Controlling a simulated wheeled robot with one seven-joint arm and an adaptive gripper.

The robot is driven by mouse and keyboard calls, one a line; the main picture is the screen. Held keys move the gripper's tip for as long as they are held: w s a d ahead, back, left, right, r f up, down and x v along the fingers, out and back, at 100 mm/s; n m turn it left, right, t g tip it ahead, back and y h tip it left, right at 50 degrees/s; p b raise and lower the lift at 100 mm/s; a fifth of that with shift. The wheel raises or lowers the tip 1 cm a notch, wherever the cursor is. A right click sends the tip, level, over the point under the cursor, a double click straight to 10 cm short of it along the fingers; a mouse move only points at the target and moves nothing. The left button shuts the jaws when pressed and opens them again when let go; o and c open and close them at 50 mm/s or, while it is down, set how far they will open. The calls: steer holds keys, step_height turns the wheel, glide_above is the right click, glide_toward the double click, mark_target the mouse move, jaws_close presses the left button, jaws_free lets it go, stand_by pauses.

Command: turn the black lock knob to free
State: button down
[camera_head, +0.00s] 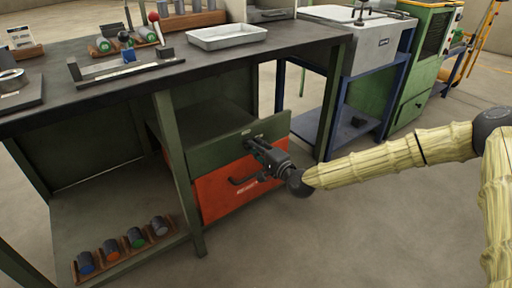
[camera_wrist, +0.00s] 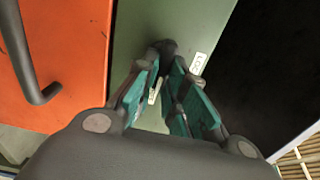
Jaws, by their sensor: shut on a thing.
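My gripper (camera_head: 258,146) is at the front of the green drawer (camera_head: 212,152) in the head view, reaching in from the right. In the wrist view, the teal-padded fingers (camera_wrist: 166,62) close in on a dark, rounded piece, the black lock knob (camera_wrist: 164,46), on the green panel (camera_wrist: 190,22). The fingertips partly hide the knob, and its turn angle cannot be told. A small white label (camera_wrist: 198,64) with dark letters is beside it, and a pale mark (camera_wrist: 155,90) shows between the fingers.
The orange drawer (camera_head: 215,190) with a dark bar handle (camera_head: 243,183) is just below my gripper. The bench (camera_head: 180,85) holds a grey tray (camera_head: 226,37). Floor (camera_head: 330,235) in front is clear.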

steer(key=shift+d+f, duration=0.1)
steer(key=c, duration=1.5)
jaws_free()
steer(key=shift+s, duration=0.1)
steer(key=v, duration=1.1)
steer(key=shift+s+d, duration=0.25)
steer(key=shift+s, duration=0.05)
